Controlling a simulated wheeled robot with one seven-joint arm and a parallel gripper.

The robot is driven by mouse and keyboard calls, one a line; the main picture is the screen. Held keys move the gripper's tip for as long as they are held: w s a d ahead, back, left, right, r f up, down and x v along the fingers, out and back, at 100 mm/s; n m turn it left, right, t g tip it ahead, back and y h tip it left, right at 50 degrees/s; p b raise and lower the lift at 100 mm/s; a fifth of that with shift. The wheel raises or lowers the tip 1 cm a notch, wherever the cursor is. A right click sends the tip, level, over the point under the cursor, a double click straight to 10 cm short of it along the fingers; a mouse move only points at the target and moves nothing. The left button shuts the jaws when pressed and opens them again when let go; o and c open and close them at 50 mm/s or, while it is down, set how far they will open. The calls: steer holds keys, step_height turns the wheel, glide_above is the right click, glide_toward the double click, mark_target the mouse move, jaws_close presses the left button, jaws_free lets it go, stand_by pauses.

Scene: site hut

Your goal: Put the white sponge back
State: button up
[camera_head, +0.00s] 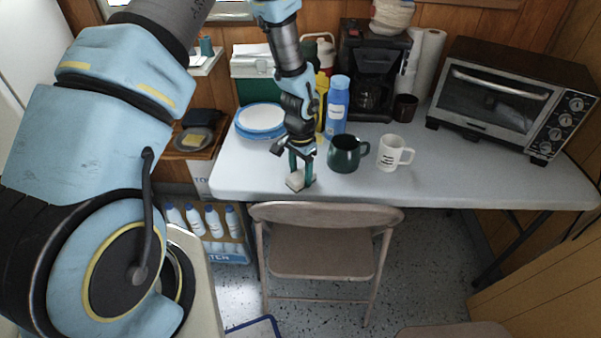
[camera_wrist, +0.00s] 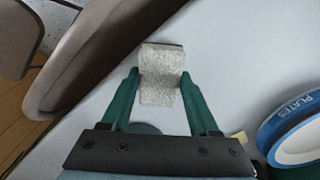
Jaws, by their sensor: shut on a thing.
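The white sponge (camera_head: 295,181) is a small pale block near the front edge of the table, left of the middle. My gripper (camera_head: 301,170) points down with its green fingers shut on it. In the wrist view the speckled, greyish-white sponge (camera_wrist: 160,68) sits between the two fingertips and sticks out past them. It is at or just above the tabletop; I cannot tell whether it touches.
A dark green mug (camera_head: 345,154) and a white mug (camera_head: 391,153) stand right of my gripper. A blue bottle (camera_head: 337,106) stands behind. Blue-rimmed plates (camera_head: 261,118) lie back left. A folding chair (camera_head: 322,250) stands in front. The table's right front (camera_head: 480,185) is clear.

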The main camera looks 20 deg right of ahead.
mark_target(300, 175)
steer(key=o, duration=1.3)
steer(key=shift+f, duration=0.1)
step_height(300, 175, up, 12)
steer(key=b, duration=0.3)
steer(key=shift+r, duration=0.2)
steer(key=w+a+r+n, duration=0.1)
steer(key=a+r+n, duration=0.2)
steer(key=a, duration=0.5)
steer(key=w+a+r+n, duration=0.1)
steer(key=a+r+n, duration=0.2)
steer(key=a, duration=0.4)
steer(key=s+a+r+n, duration=0.1)
steer(key=s+a+n, duration=0.1)
steer(key=a, duration=0.3)
steer(key=s+a+r+n+t, duration=0.1)
steer(key=s+a+n, duration=0.1)
steer(key=a, duration=0.3)
steer(key=s+a+r+n, duration=0.1)
steer(key=s+a+n, duration=0.1)
steer(key=a, duration=0.3)
steer(key=shift+r+n+t, duration=0.3)
steer(key=shift+n, duration=0.1)
